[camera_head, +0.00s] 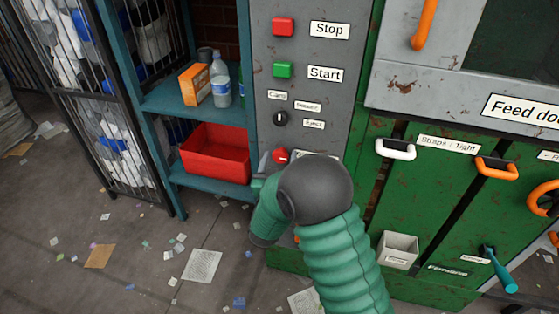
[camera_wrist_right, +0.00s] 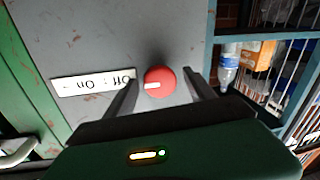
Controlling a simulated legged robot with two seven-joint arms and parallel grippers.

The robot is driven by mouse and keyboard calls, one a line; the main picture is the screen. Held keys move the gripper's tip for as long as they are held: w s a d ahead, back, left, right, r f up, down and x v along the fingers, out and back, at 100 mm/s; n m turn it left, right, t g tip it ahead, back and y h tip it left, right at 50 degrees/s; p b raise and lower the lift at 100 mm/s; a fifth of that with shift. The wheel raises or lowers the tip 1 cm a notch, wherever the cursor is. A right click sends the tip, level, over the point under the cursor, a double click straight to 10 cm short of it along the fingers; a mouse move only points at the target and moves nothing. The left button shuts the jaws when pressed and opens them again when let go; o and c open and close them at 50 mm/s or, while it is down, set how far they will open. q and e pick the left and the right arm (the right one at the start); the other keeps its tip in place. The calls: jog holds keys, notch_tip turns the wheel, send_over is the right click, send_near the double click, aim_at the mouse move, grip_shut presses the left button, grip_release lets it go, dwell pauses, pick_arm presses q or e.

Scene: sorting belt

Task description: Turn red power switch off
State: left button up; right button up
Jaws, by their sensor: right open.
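The red power switch (camera_head: 280,156) is a round red knob low on the grey control panel, partly hidden by my right arm in the head view. In the right wrist view the red knob (camera_wrist_right: 159,82) has a white pointer mark toward the "Off : On" label (camera_wrist_right: 94,85), at its Off end. My right gripper (camera_wrist_right: 160,88) is open, with one dark finger on each side of the knob. The fingers look apart from the knob's sides. In the head view the right gripper (camera_head: 264,178) is just below the knob. My left gripper is in neither view.
Above on the panel are a red Stop button (camera_head: 283,27), a green Start button (camera_head: 283,70) and a black selector knob (camera_head: 280,118). Left stands a teal shelf (camera_head: 172,101) with a red bin (camera_head: 216,153), bottles and an orange box (camera_head: 195,85). Right is a green machine with handles.

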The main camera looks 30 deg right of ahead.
jog(key=shift+c, duration=0.2)
jog(key=shift+a, duration=0.1)
jog(key=c, duration=1.3)
jog(key=shift+r+n+p, duration=0.15)
jog(key=shift+n+p, duration=0.15)
jog(key=shift+p, duration=0.35)
jog(key=n+g+p, duration=0.1)
jog(key=n+p, duration=0.4)
jog(key=p, duration=0.2)
jog(key=n+p, duration=0.5)
jog(key=p, duration=0.2)
jog(key=shift+w+a+r+g, duration=0.1)
jog(key=shift+a+r+g, duration=0.1)
jog(key=shift+g, duration=0.2)
jog(key=n+p, duration=0.2)
jog(key=n, duration=0.1)
jog(key=shift+f+g, duration=0.2)
jog(key=shift+g, duration=0.1)
jog(key=shift+a+f+n+g+p, duration=0.1)
jog(key=shift+f+n+g+p, duration=0.05)
jog(key=shift+n+p, duration=0.45)
jog(key=shift+f+n+g+p, duration=0.15)
jog(key=shift+n+p, duration=0.2)
jog(key=shift+n, duration=0.35)
jog(key=o, duration=1.3)
jog(key=shift+w, duration=0.1)
